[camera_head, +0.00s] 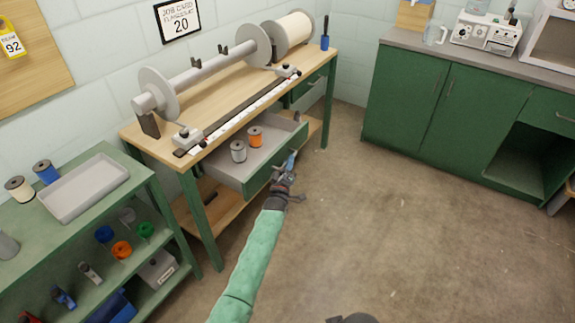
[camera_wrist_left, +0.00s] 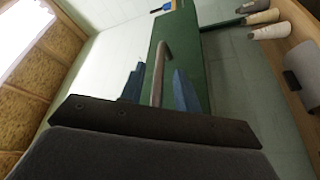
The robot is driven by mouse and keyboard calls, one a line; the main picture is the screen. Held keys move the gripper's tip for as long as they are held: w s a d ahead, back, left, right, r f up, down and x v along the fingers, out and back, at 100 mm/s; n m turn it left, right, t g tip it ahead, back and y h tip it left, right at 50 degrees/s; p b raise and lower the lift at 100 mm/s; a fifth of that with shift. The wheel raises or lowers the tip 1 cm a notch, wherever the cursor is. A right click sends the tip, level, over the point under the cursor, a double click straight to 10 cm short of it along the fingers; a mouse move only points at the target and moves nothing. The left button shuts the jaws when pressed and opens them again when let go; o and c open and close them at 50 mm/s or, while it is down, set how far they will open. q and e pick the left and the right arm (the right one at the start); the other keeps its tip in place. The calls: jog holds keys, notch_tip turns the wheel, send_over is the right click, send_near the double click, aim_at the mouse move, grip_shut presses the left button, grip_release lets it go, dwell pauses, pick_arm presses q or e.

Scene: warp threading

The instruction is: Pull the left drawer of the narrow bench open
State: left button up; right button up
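The narrow bench (camera_head: 213,92) has a wooden top and green legs. Its left drawer (camera_head: 222,172) stands pulled out, with a green front and a light grey inside. My left gripper (camera_head: 290,163) is at the outer face of the drawer front. In the left wrist view its two blue fingers (camera_wrist_left: 160,82) stand apart on either side of the bar handle (camera_wrist_left: 164,62) on the green front (camera_wrist_left: 190,50). Gaps show between the fingers and the bar, so the gripper looks open around it. My right gripper is not in view.
A grey spool (camera_head: 238,151) and an orange spool (camera_head: 255,137) stand in the drawer. A green shelf unit (camera_head: 140,170) with a grey tray (camera_head: 84,188) is at the left. Green cabinets (camera_head: 435,105) line the right wall. The floor (camera_head: 400,220) between is clear.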

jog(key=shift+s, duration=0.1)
